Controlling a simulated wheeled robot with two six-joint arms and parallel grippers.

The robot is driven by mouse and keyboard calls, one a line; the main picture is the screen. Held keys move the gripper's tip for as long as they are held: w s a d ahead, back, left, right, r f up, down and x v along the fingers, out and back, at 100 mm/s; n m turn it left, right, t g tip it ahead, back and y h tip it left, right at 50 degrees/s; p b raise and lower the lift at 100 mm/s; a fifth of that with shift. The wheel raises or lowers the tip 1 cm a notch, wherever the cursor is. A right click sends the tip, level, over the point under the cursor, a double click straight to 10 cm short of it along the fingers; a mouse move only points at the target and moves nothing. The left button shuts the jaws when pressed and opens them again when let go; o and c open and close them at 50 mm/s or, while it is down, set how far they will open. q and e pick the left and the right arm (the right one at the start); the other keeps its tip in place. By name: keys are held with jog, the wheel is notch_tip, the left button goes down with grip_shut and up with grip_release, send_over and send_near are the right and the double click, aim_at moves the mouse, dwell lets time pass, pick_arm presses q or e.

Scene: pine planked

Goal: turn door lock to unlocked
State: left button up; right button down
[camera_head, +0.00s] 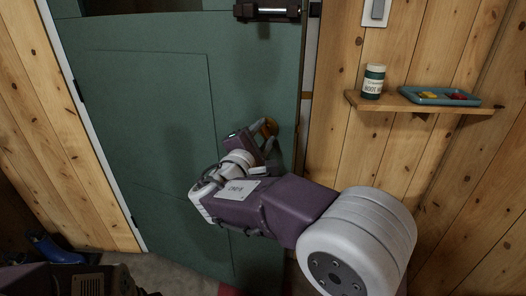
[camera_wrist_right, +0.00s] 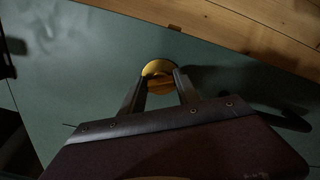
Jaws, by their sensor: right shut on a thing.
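The green door (camera_head: 150,95) fills the left and middle of the head view and appears closed. A round brass lock (camera_head: 269,127) sits near the door's right edge. In the right wrist view the brass lock (camera_wrist_right: 157,75) lies between my fingertips, and the fingers partly hide it. My right gripper (camera_head: 262,139) is at the lock, its fingers shut on the lock's turn piece. The fingers also show in the right wrist view (camera_wrist_right: 160,82). Which way the turn piece points is hard to tell. My left gripper is not clearly visible.
To the right, a small wooden shelf (camera_head: 420,106) holds a green jar (camera_head: 373,82) and a blue tray (camera_head: 411,93). A light switch (camera_head: 376,10) is above. A blue object (camera_head: 55,247) lies at lower left.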

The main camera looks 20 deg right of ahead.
jog(key=m+b, duration=0.2)
jog(key=b, duration=0.1)
jog(key=m+b, duration=0.2)
jog(key=shift+f+b, duration=0.4)
jog(key=shift+r+m+b, duration=0.25)
jog(key=shift+m+b, duration=0.75)
jog(key=shift+b, duration=0.25)
jog(key=c, duration=0.9)
grip_release()
jog(key=p+v, duration=0.1)
jog(key=v, duration=0.8)
